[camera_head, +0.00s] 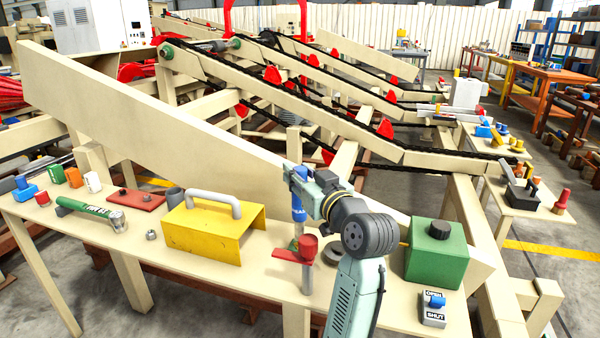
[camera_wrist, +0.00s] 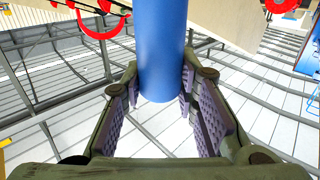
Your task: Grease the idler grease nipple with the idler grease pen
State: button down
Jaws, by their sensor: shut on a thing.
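My gripper (camera_head: 297,180) is shut on a blue cylinder, the grease pen (camera_head: 298,208). In the wrist view the pen (camera_wrist: 162,45) stands between the two ridged pads of my gripper (camera_wrist: 162,100). In the head view the pen hangs roughly upright over the front bench, near a grey post with a red cap and arm (camera_head: 306,248). The pen's tip is not clear, and I cannot tell whether it touches anything below. I cannot make out the idler grease nipple for certain; a green hexagonal fitting (camera_head: 165,51) sits at the upper end of the nearest chain rail.
The front bench (camera_head: 215,280) holds a yellow cover (camera_head: 225,235) with a grey handle, a green box (camera_head: 437,253), an open/shut switch box (camera_head: 433,310) and a green-handled tool (camera_head: 90,212). Long sloping beige beams and black chains rise behind the bench.

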jog(key=shift+f+b, duration=0.85)
jog(key=shift+f, duration=0.3)
dwell(0.8)
jog(key=shift+r+p, duration=0.45)
jog(key=shift+r, duration=0.15)
jog(key=shift+r+p, duration=1.9)
jog(key=shift+r, duration=0.55)
